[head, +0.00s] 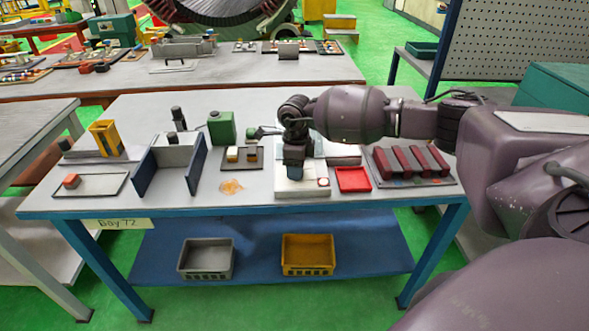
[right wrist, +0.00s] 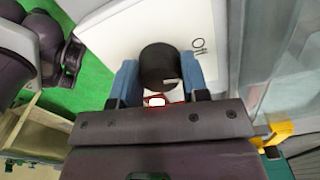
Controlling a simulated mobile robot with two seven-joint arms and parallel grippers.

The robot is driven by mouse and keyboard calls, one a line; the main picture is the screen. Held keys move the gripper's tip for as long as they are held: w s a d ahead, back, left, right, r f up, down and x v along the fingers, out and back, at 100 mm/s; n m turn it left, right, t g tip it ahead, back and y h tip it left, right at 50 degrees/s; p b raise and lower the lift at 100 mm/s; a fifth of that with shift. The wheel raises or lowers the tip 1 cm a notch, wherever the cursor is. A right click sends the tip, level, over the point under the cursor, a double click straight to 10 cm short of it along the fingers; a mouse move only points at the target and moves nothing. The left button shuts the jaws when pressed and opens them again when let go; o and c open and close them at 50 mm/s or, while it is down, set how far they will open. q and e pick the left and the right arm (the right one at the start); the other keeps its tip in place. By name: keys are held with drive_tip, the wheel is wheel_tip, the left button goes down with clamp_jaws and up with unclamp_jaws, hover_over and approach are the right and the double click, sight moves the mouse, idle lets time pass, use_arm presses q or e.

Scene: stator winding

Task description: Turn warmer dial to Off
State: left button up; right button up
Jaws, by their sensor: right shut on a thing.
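The warmer (head: 312,188) is a white box near the front middle of the table, partly hidden by my right gripper (head: 293,172). In the right wrist view its white face (right wrist: 110,40) carries a black round dial (right wrist: 158,66). A small white and red part (right wrist: 156,101) shows below the dial. Where the dial points I cannot tell. My left gripper is not in view.
A red tray (head: 353,180) lies right of the warmer, with a rack of dark red blocks (head: 410,160) beyond it. A green canister (head: 222,128) and a small dark tray (head: 229,164) stand to the left. An orange patch (head: 231,187) lies on the tabletop.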

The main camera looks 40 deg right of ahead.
drive_tip(key=shift+n+b, duration=0.35)
drive_tip(key=shift+n, duration=0.85)
drive_tip(key=o, duration=0.9)
wheel_tip(320, 180, up, 11)
drive_tip(key=shift+f, duration=0.1)
